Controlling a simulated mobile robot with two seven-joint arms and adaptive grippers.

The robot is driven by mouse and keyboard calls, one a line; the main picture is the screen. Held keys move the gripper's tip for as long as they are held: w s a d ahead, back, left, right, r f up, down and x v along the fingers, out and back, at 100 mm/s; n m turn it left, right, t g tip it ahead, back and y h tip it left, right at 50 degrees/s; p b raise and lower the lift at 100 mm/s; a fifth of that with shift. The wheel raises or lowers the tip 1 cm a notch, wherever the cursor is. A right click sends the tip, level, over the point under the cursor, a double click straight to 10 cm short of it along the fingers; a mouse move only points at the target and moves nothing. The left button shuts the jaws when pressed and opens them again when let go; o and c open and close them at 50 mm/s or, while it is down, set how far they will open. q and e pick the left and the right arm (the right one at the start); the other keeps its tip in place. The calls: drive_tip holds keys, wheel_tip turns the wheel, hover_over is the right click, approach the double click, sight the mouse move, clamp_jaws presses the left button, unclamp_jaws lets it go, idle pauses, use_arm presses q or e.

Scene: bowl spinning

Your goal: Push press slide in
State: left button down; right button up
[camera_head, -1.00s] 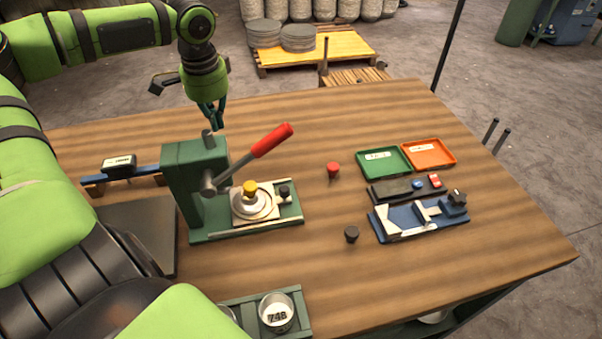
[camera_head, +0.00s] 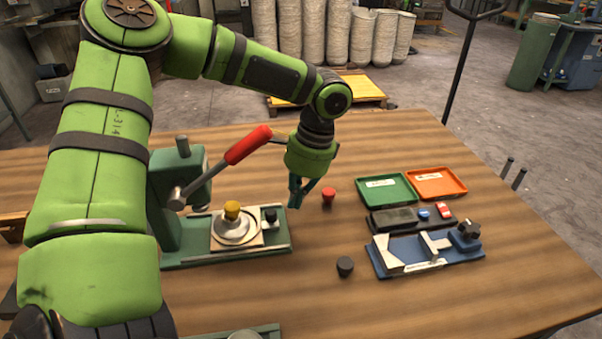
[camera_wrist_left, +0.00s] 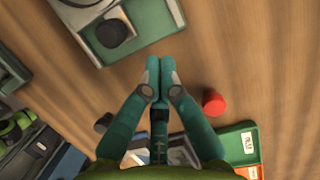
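The green press (camera_head: 165,205) stands at the left of the table, its lever with a red grip (camera_head: 248,145) tilted up to the right. Its slide (camera_head: 256,239) lies in the green base and carries a round disc (camera_head: 235,228) with a yellow knob (camera_head: 232,209). A black knob (camera_head: 270,215) stands at the slide's right end; a black knob on a plate also shows at the top left of the left wrist view (camera_wrist_left: 112,30). My left gripper (camera_head: 299,190) points down just right of the press, fingertips together and empty. My right gripper is out of view.
A red knob (camera_head: 328,195) stands close to my left gripper. A black cap (camera_head: 345,266), a green tray (camera_head: 386,204), an orange tray (camera_head: 436,195) and a blue fixture (camera_head: 425,264) lie farther right. The front right of the table is clear.

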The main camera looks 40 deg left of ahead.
sight(241, 214)
use_arm(q)
drive_tip(key=shift+x, duration=1.05)
drive_tip(key=s+a, duration=0.1)
drive_tip(key=s+a+p, duration=0.1)
drive_tip(key=shift+s+r, duration=0.25)
drive_tip(key=shift+s, duration=0.1)
drive_tip(key=shift+s+a, duration=0.2)
drive_tip(key=shift+s, duration=0.05)
drive_tip(key=shift+f, duration=0.1)
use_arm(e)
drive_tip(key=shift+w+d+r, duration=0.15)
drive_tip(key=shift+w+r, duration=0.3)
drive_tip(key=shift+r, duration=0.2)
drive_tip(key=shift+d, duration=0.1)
use_arm(q)
drive_tip(key=s+a+p, duration=0.4)
drive_tip(key=s, duration=0.1)
drive_tip(key=shift+p, duration=0.4)
drive_tip(key=shift+w, duration=0.1)
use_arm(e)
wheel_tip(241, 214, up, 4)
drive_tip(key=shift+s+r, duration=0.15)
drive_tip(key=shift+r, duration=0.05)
